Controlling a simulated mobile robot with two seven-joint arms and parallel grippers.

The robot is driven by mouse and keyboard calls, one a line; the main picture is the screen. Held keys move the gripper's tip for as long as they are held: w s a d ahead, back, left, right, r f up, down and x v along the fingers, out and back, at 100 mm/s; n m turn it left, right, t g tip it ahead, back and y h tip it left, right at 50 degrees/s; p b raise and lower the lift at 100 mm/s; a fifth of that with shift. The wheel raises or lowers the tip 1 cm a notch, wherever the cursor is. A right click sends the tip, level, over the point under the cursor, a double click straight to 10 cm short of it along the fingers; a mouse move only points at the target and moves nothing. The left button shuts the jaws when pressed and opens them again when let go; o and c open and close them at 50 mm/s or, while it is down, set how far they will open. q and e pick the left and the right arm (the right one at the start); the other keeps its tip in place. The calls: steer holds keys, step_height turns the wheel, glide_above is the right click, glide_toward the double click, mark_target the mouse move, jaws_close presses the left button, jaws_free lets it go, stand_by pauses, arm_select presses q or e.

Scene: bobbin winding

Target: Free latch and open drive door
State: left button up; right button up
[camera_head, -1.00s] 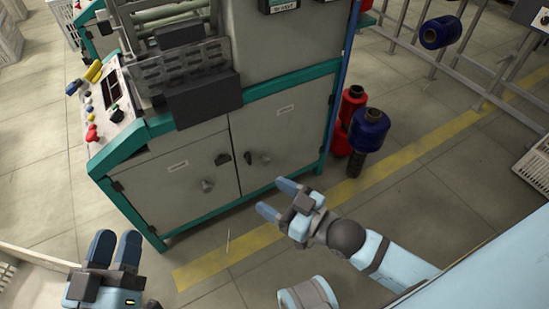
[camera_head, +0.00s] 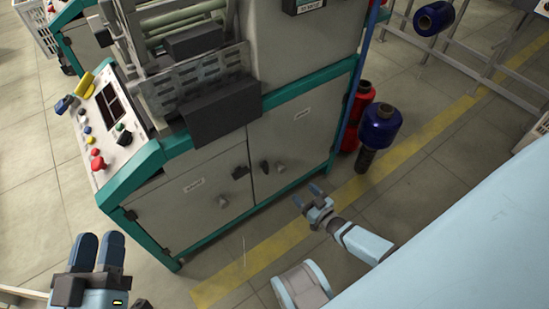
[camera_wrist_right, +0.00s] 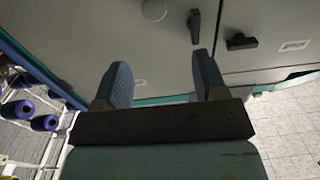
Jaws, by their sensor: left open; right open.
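The machine's lower cabinet has two grey doors in a teal frame, both closed: a left door (camera_head: 185,220) and a right door (camera_head: 305,135). Their labels are too small to read. The right door has an upright black latch (camera_head: 265,167) and a round grey knob (camera_head: 281,167). The left door has a black latch (camera_head: 240,172) and a grey knob (camera_head: 222,201). My right gripper (camera_head: 306,196) is open and empty, low in front of the right door. In the right wrist view its fingers (camera_wrist_right: 160,82) point at the right door's latch (camera_wrist_right: 194,26), apparently not touching. My left gripper (camera_head: 98,240) is open and empty at lower left.
A control panel (camera_head: 107,118) with buttons sticks out at the machine's left. Red bobbins (camera_head: 358,108) and a blue bobbin (camera_head: 382,124) stand beside the cabinet's right edge. A yellow floor line (camera_head: 420,144) runs past the machine. The floor before the left door is clear.

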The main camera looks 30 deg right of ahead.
mark_target(284, 171)
steer(key=shift+h, duration=0.3)
steer(key=w+b, duration=0.1)
steer(key=w, duration=0.3)
steer(key=w+b, duration=0.1)
steer(key=w, duration=0.3)
steer(key=w+f+b, duration=0.1)
steer(key=w+b, duration=0.1)
steer(key=w, duration=0.2)
steer(key=shift+w+a+f, duration=0.1)
steer(key=shift+w+a, duration=0.1)
steer(key=shift+a, duration=0.05)
arm_select(q)
step_height(284, 171, down, 6)
steer(key=g, duration=0.2)
steer(key=shift+d+f+m+g, duration=0.25)
steer(key=shift+m+g, duration=0.05)
steer(key=shift+g, duration=0.1)
arm_select(e)
steer(key=shift+w, duration=0.6)
jaws_close()
steer(key=shift+s, duration=0.1)
